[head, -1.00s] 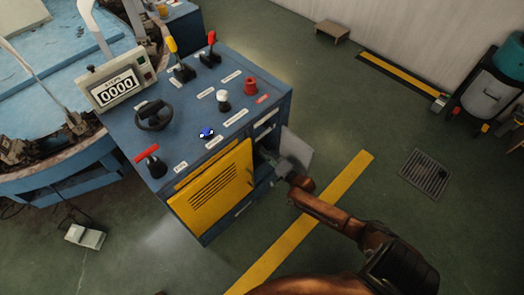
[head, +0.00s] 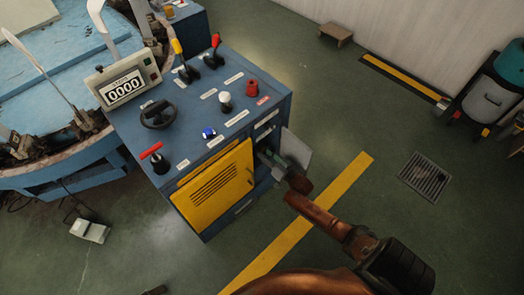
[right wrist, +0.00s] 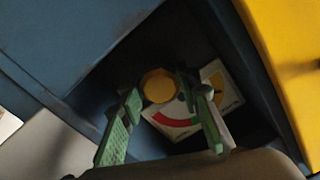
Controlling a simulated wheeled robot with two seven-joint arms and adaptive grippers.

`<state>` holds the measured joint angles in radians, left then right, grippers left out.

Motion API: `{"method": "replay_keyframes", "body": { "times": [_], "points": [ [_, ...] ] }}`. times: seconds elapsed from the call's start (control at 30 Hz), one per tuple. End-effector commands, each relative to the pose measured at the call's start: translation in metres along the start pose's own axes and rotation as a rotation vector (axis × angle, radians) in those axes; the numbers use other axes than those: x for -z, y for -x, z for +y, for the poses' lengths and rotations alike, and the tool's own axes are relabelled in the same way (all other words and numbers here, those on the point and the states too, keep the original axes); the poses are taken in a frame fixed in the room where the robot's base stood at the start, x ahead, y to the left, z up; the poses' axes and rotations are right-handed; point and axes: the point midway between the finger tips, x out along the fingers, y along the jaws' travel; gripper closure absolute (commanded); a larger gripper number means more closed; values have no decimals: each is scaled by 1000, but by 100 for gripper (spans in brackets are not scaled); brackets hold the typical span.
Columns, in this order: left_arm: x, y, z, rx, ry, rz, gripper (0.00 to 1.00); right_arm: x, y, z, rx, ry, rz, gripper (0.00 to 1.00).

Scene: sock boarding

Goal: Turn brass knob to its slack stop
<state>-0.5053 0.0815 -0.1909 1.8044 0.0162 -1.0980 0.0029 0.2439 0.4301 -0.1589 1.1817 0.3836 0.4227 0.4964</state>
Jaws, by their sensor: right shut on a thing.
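The brass knob (right wrist: 158,86) is a round yellow disc in the right wrist view, inside a dark recess of the blue cabinet. My right gripper (right wrist: 166,94) has its green-padded fingers on either side of the knob and is shut on it. Beside and below the knob is a white dial plate (right wrist: 172,130) with a red arc; its reading is partly hidden by a finger. In the head view, my right gripper (head: 270,159) reaches into the opening in the cabinet's right side, where the knob is hidden. My left gripper cannot be made out.
The blue cabinet (head: 276,103) carries levers, a black handwheel (head: 158,115), several knobs and a counter (head: 124,90) reading 0000. A grey door (head: 296,151) stands open beside my right gripper. The yellow panel (head: 214,187) is on the cabinet's front.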

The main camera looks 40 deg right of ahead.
Motion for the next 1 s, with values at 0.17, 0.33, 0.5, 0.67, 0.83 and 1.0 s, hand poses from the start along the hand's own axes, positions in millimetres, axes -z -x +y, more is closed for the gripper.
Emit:
{"method": "replay_keyframes", "body": {
  "times": [0.17,0.33,0.5,0.67,0.83,1.0],
  "points": [
    [-2,-7,-2,2,0,1,0,-1,0,-1,0,168,-2,94],
    [-3,-11,-3,3,1,4,0,-2,0,-1,0,329,-2,94],
    [-6,-15,-3,4,1,1,0,-2,0,-1,0,484,-2,94],
    [-8,-16,-4,4,1,-2,0,-2,0,-1,0,612,-2,94],
    [-7,-16,-4,5,1,-1,0,-2,1,-1,0,720,-3,94],
    [-7,-16,-4,5,1,-1,0,-2,1,-1,1,792,-3,94]
  ]
}}
